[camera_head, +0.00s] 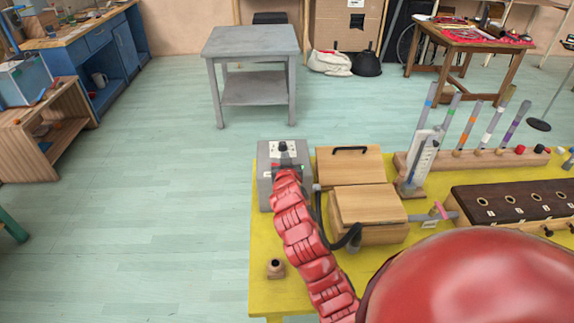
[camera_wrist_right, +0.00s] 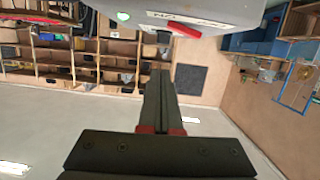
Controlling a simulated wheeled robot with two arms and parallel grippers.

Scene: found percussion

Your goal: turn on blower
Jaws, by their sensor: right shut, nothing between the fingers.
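The blower appears to be the grey box (camera_head: 267,185) at the left end of the yellow table, with a black knob on a light panel. My right arm, red and segmented, reaches up to it and hides part of its front. My right gripper (camera_head: 288,168) is small there, at the box's front. In the right wrist view the gripper (camera_wrist_right: 160,75) is shut and empty, its fingers pointing up toward the underside of a grey casing (camera_wrist_right: 215,10). A red lever (camera_wrist_right: 182,29) and a green light (camera_wrist_right: 123,16) show on that casing. My left gripper is not in view.
The yellow table (camera_head: 260,290) holds wooden boxes (camera_head: 368,205) beside the grey box, with a black hose near them. A small wooden piece (camera_head: 276,268) stands at the front left. Tubes in a wooden rack (camera_head: 480,158) and a dark holed board (camera_head: 510,200) lie right.

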